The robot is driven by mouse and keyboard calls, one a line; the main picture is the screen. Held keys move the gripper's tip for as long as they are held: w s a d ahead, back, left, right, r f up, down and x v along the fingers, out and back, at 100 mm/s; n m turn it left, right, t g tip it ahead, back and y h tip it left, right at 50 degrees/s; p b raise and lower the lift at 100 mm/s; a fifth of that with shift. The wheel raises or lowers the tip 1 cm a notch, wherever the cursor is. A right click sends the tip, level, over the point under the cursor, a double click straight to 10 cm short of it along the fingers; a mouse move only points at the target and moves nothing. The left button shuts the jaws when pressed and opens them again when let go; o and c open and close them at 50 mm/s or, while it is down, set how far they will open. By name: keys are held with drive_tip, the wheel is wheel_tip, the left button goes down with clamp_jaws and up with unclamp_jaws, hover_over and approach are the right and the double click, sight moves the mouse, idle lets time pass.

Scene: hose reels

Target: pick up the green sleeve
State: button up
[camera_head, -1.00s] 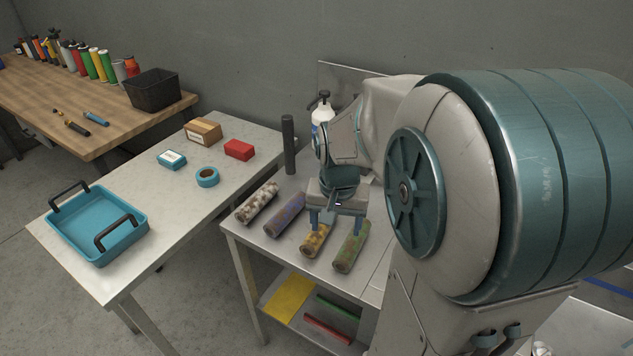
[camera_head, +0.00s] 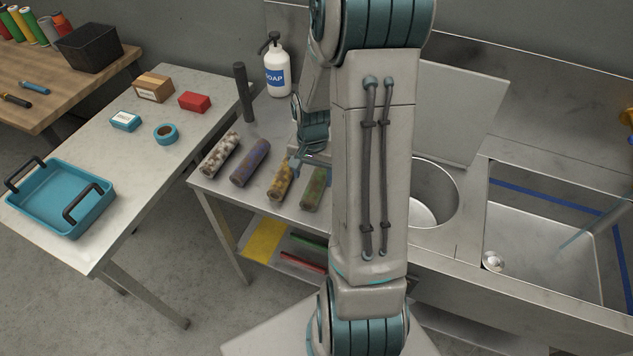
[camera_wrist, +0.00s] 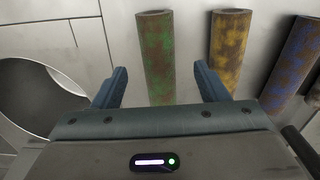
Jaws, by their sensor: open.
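The green sleeve (camera_head: 315,188) is a worn green and brown tube lying on the metal counter, partly behind my arm in the head view. In the wrist view the green sleeve (camera_wrist: 157,58) lies ahead of and between the fingers of my gripper (camera_wrist: 160,88). The gripper is open and empty, and its blue fingers stand to either side of the sleeve's near end. I cannot tell the height gap. In the head view my gripper (camera_head: 311,166) is mostly hidden by my arm. The yellow sleeve (camera_wrist: 229,48) lies just right of the right finger.
A blue-purple sleeve (camera_head: 250,163) and a white-brown sleeve (camera_head: 220,155) lie left of the yellow one. A dark upright post (camera_head: 243,92) and a soap bottle (camera_head: 277,70) stand behind. A round basin (camera_head: 432,195) and a sink (camera_head: 540,235) are to the right.

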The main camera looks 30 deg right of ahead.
sight(314, 186)
drive_tip(key=shift+s+f+p, duration=0.1)
drive_tip(key=shift+f+p, duration=0.55)
drive_tip(key=shift+f, duration=2.1)
drive_tip(key=c, duration=1.1)
